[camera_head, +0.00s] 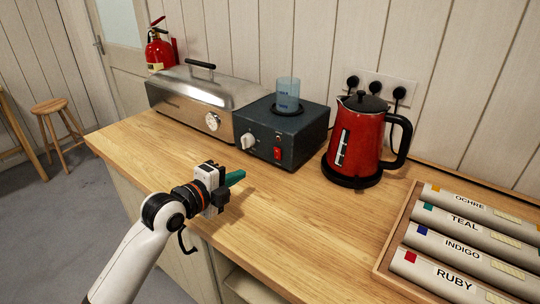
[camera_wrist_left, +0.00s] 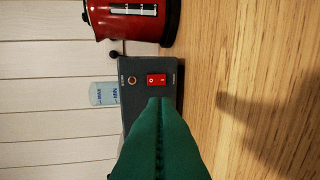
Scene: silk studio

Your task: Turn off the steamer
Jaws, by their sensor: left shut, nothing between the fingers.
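A dark box-shaped appliance (camera_head: 302,131) stands on the wooden counter. Its front carries a pale knob (camera_head: 248,141) and a red rocker switch (camera_head: 278,153). A translucent blue water container (camera_head: 288,93) sits on top. A long metal appliance (camera_head: 203,93) with a lid and a dial (camera_head: 212,121) stands to its left; no label tells me which is the steamer. My left gripper (camera_head: 241,175), with green fingers, is shut and empty in front of the dark box, apart from it. In the left wrist view, the red switch (camera_wrist_left: 157,79) shows just beyond the fingertips (camera_wrist_left: 160,101).
A red kettle (camera_head: 357,143) stands right of the dark box. A tray (camera_head: 385,262) of labelled rolls lies at the right. Wall sockets with plugs (camera_head: 377,88) are behind. The counter (camera_head: 285,215) in front of the box is clear. A fire extinguisher (camera_head: 158,50) is at the back left.

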